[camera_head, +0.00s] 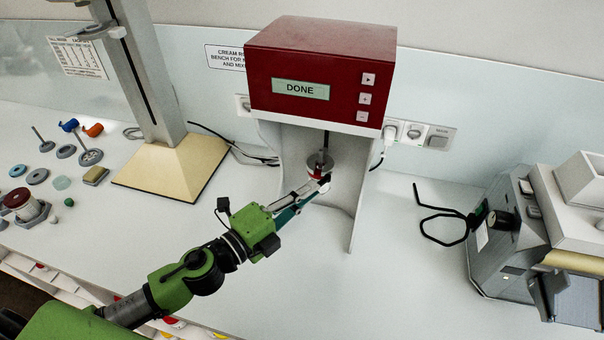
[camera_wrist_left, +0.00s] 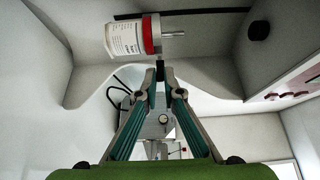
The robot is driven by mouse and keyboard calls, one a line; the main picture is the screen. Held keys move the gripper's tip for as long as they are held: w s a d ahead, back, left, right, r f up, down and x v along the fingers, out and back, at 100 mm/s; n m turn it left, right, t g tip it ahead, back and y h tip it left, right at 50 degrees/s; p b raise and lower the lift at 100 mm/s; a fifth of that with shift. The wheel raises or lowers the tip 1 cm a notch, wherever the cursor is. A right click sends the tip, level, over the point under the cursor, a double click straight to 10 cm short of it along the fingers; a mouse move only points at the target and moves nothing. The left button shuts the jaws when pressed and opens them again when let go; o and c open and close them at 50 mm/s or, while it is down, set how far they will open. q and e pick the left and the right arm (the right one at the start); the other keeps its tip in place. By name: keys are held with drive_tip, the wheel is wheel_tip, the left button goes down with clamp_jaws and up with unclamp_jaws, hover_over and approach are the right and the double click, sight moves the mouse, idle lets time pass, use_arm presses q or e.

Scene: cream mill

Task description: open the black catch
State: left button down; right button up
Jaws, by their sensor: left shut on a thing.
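My left gripper (camera_head: 325,180) reaches into the bay of the red-topped machine (camera_head: 321,55). Its fingers also show in the left wrist view (camera_wrist_left: 160,78), closed at the tips on a small black piece that looks like the black catch (camera_wrist_left: 160,69). This piece sits beside the red collar (camera_wrist_left: 151,34) of a white labelled jar (camera_wrist_left: 125,38). A metal shaft (camera_wrist_left: 173,34) runs out of the collar. In the head view the jar is mostly hidden by the fingers, below a grey cap (camera_head: 320,160). My right gripper is not in view.
The machine's side walls (camera_head: 358,200) flank the bay closely. Its display (camera_head: 301,89) reads DONE. A grey mill (camera_head: 507,235) stands at right with a black cable (camera_head: 436,240) beside it. A stand (camera_head: 170,165) and small loose parts are at left. The front bench is clear.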

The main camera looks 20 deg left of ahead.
sight(326, 182)
use_arm(q)
drive_tip(key=shift+s+d+r+n+t+y, duration=0.1)
drive_tip(key=shift+s+d+n+t+y, duration=0.15)
drive_tip(key=shift+d+n+t+y, duration=0.35)
drive_tip(key=n+y, duration=0.1)
drive_tip(key=y, duration=0.1)
drive_tip(key=shift+s+d+n+t+y, duration=0.1)
drive_tip(key=shift+d+n+t+y, duration=0.1)
drive_tip(key=shift+n+t+y, duration=0.15)
drive_tip(key=n+y, duration=0.1)
drive_tip(key=d+n+y+b, duration=0.1)
drive_tip(key=y, duration=0.1)
drive_tip(key=n+y+b, duration=0.1)
drive_tip(key=y, duration=0.1)
drive_tip(key=shift+s+d+f+t, duration=0.1)
drive_tip(key=shift+d+f+t, duration=0.1)
drive_tip(key=shift+d+t, duration=0.15)
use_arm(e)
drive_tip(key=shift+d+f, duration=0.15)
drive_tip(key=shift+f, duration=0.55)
use_arm(q)
drive_tip(key=shift+n+y, duration=0.25)
drive_tip(key=shift+y, duration=0.1)
drive_tip(key=c, duration=2.4)
unclamp_jaws()
drive_tip(key=shift+c, duration=0.2)
